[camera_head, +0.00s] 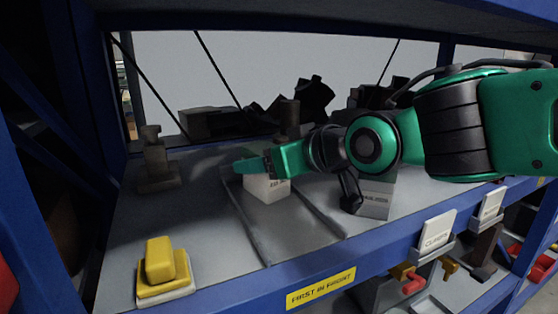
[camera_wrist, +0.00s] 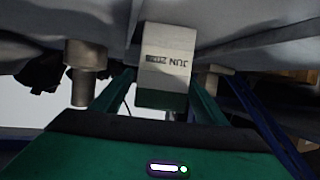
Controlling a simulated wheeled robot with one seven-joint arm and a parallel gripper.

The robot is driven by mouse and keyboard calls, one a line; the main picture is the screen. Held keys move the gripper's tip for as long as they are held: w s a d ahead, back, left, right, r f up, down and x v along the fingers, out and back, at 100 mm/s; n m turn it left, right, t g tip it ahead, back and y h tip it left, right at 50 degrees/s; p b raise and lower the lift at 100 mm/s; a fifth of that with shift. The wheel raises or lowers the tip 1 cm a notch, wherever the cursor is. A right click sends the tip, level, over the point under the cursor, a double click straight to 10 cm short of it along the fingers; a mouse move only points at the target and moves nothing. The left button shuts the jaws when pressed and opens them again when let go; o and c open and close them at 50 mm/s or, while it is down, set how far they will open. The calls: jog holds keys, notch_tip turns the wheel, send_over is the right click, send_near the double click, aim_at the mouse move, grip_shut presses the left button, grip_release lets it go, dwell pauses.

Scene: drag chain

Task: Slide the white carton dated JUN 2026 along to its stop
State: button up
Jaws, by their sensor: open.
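The white carton (camera_head: 267,190) stands in a railed lane (camera_head: 283,228) on the grey shelf, towards its back end. In the wrist view the carton (camera_wrist: 166,68) shows upside-down print reading JUN and a partly legible year. My gripper (camera_head: 256,163) is at the carton's upper part, with a green finger passing over it in the head view. In the wrist view my open gripper (camera_wrist: 158,98) has one finger on each side of the carton. I cannot tell whether either finger touches it. The lane's stop is not clearly visible.
A yellow block (camera_head: 160,264) on a pale base stands at front left. A brown-grey fixture (camera_head: 155,165) is at back left. A grey-white box (camera_head: 376,200) stands right of the lane. The front edge carries a yellow label (camera_head: 321,288) and a CLAMPS card (camera_head: 437,232). The lane ahead of the carton is clear.

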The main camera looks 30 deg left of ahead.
jog(key=c, duration=1.4)
jog(key=shift+w+a, duration=0.2)
jog(key=shift+a, duration=0.4)
jog(key=shift+w+a, duration=0.15)
jog(key=shift+a, duration=0.45)
jog(key=shift+a+r, duration=0.1)
jog(key=shift+c, duration=0.6)
jog(key=o, duration=1.5)
jog(key=shift+a, duration=0.1)
